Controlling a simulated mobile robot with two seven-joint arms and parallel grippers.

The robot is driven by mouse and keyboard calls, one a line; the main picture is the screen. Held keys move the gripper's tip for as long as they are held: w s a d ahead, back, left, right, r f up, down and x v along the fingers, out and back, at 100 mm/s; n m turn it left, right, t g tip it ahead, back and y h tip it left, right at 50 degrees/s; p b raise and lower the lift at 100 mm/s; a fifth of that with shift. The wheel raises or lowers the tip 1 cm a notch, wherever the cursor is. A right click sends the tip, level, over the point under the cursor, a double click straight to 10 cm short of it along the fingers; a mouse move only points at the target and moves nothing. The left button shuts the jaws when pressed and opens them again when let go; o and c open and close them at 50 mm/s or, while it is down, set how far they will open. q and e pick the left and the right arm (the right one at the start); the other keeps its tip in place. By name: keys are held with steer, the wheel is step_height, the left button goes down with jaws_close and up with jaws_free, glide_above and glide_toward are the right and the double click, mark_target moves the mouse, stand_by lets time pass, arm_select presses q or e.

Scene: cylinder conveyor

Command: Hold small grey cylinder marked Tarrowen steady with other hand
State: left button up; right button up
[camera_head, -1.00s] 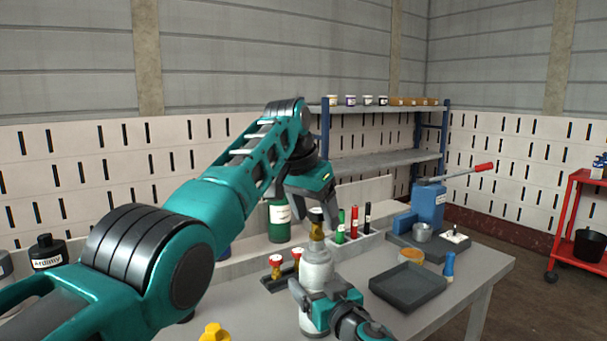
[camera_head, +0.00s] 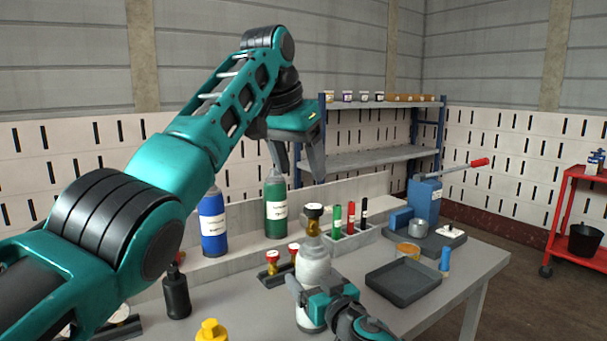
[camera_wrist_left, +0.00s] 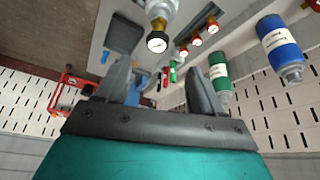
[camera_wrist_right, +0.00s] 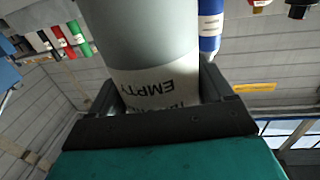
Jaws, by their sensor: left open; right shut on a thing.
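The small grey cylinder (camera_head: 314,265) stands upright near the table's front, with a brass valve and round gauge (camera_head: 314,211) on top. My right gripper (camera_head: 312,299) is shut around its lower body. In the right wrist view the grey cylinder (camera_wrist_right: 148,40) fills the jaws, and its label reads EMPTY upside down; the name line below is partly hidden by the gripper. My left gripper (camera_head: 294,172) is open and empty, raised above and behind the cylinder, apart from it. In the left wrist view the gauge (camera_wrist_left: 157,42) lies beyond the open fingers (camera_wrist_left: 160,88).
Blue (camera_head: 213,222) and green (camera_head: 275,205) cylinders stand behind. Red-knobbed valves (camera_head: 272,258) sit left of the grey cylinder. A marker holder (camera_head: 348,238), dark tray (camera_head: 403,281) and blue press (camera_head: 425,200) are at right. A black bottle (camera_head: 177,293) and yellow part (camera_head: 211,331) are front left.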

mark_target(314, 207)
arm_select(q)
steer(key=shift+n+y, duration=0.3)
steer(key=shift+n, duration=0.4)
steer(key=x, duration=0.9)
steer(key=s+x, duration=0.1)
steer(key=x, duration=0.3)
steer(key=shift+d+f, duration=0.3)
steer(key=shift+f, duration=0.05)
steer(key=shift+c, duration=0.3)
steer(key=c, duration=1.2)
steer(key=o, duration=1.2)
steer(key=shift+r, duration=0.1)
steer(key=shift+r, duration=1.15)
